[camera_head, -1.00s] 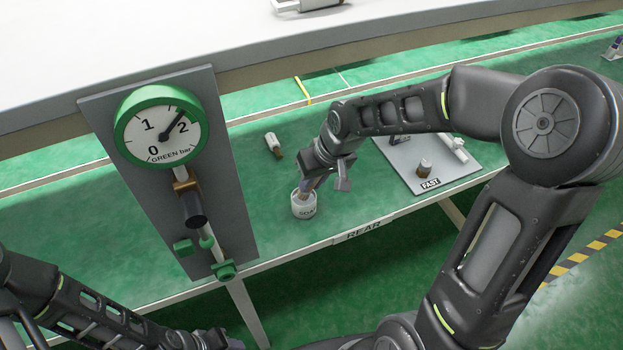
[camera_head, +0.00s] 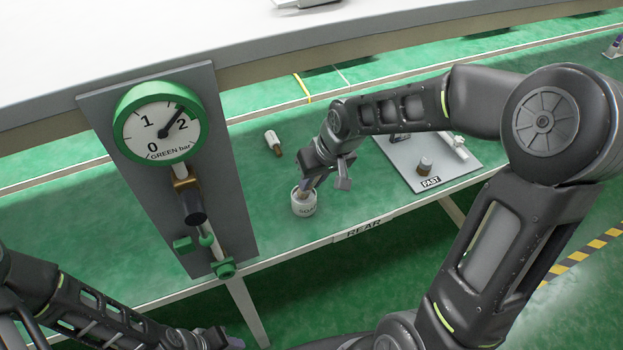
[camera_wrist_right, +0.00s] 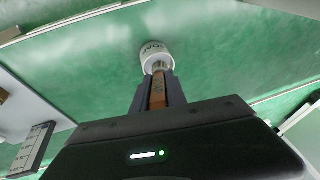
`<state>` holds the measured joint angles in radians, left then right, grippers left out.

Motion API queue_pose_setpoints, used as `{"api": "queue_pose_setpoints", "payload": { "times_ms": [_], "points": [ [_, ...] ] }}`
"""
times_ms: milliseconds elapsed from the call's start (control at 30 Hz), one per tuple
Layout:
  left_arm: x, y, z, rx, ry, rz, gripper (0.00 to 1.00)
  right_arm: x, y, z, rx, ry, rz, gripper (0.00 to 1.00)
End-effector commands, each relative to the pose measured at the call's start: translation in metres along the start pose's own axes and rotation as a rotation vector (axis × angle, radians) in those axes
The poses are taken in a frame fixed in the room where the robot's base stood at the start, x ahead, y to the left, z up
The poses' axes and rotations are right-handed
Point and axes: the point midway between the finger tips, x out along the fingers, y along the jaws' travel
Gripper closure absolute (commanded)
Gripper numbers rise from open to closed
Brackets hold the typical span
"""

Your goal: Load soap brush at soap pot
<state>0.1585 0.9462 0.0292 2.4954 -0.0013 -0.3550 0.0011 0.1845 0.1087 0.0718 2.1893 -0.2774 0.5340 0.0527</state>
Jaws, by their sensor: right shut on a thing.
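The soap pot (camera_head: 304,207) is a small white cup with dark lettering on the green bench top, near its front edge. My right gripper (camera_head: 308,186) is right above the pot and points down at it. In the right wrist view it is shut on the soap brush (camera_wrist_right: 158,92), which has a brown handle. The brush's lower end is at the mouth of the pot (camera_wrist_right: 154,52); the bristles are hidden. My left gripper (camera_head: 215,340) is low at the bottom edge, partly cut off, and its jaws do not show clearly.
A grey panel with a green-rimmed gauge (camera_head: 157,125) and a valve stands left of the pot. A small white-and-brown item (camera_head: 273,142) lies behind the pot. A grey plate (camera_head: 445,178) marked FAST lies to the right. The bench front is marked REAR.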

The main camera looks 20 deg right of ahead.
Motion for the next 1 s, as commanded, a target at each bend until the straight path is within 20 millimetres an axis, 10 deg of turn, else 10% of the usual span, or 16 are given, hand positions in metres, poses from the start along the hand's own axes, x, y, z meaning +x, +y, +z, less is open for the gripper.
{"api": "queue_pose_setpoints", "payload": {
  "times_ms": [1000],
  "points": [
    [0.0071,-0.0028,0.0001,0.0,0.0,0.0,0.64,0.0083,0.0014,0.0027,0.0,0.0,0.0,1.0]
  ]
}}
